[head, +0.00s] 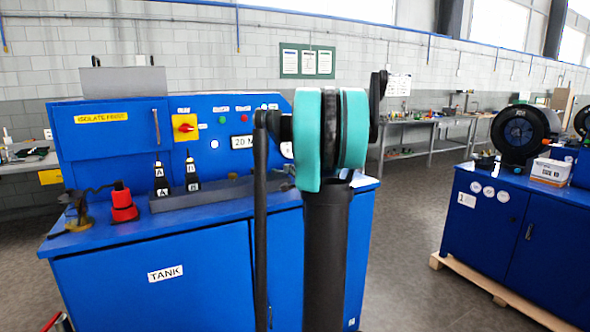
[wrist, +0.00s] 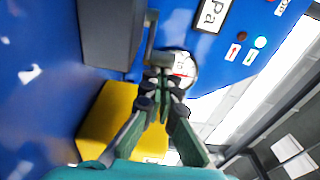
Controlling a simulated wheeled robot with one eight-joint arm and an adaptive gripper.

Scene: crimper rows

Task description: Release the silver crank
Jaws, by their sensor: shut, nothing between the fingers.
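In the wrist view a grey, bent metal piece that looks like the silver crank (wrist: 151,40) stands just beyond my fingertips, in front of a round white gauge (wrist: 184,70). My gripper (wrist: 163,90) is shut, with its dark finger pads close together and nothing held between them. The tips overlap the lower end of the crank in the picture; I cannot tell whether they touch it. In the head view my own arm covers the gripper and the crank.
In the wrist view a yellow block (wrist: 100,120) and a dark grey block (wrist: 108,35) lie left of my fingers. Open floor (head: 405,230) shows on the right.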

